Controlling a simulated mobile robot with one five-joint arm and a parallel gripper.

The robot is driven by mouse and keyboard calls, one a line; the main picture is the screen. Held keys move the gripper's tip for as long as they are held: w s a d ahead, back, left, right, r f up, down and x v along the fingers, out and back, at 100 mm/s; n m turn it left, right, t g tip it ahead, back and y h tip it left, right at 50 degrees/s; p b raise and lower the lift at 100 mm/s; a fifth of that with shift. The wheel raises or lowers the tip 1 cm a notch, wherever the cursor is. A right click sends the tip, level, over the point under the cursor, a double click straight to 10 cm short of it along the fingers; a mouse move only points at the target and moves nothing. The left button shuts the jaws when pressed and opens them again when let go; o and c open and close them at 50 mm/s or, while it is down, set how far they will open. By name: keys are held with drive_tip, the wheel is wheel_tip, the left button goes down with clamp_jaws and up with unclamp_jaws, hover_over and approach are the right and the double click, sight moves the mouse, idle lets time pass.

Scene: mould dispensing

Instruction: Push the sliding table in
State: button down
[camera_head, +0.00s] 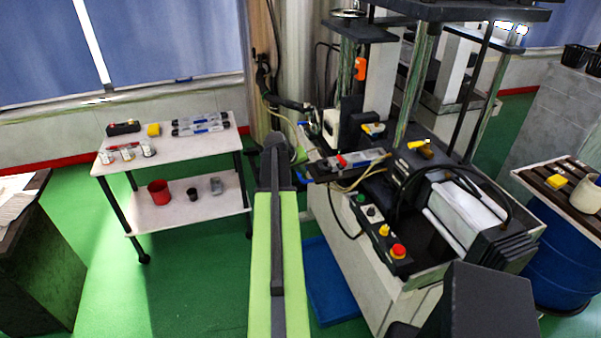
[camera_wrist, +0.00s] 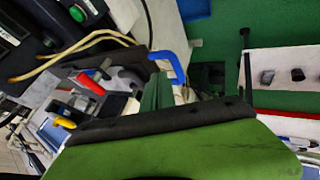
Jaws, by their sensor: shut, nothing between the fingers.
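The sliding table (camera_head: 318,173) is a dark plate at the front of the press machine, sticking out to the left. A grey mould with a red handle (camera_head: 341,160) lies on it; the red handle also shows in the wrist view (camera_wrist: 91,83). A blue handle (camera_wrist: 170,64) stands at the plate's end in the wrist view. My gripper (camera_head: 275,142) is dark and shut, with nothing held. It is just left of the sliding table's outer end in the head view. Whether it touches the table cannot be told.
A control panel with a red button (camera_head: 398,251) sits on the machine front. A white two-shelf cart (camera_head: 180,157) stands to the left. A blue drum (camera_head: 560,255) is at right.

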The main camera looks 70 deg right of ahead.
drive_tip(key=b+x, duration=0.3)
drive_tip(key=x, duration=0.3)
drive_tip(key=shift+b, duration=0.35)
drive_tip(key=shift+w+d, duration=0.1)
drive_tip(key=shift+d, duration=0.05)
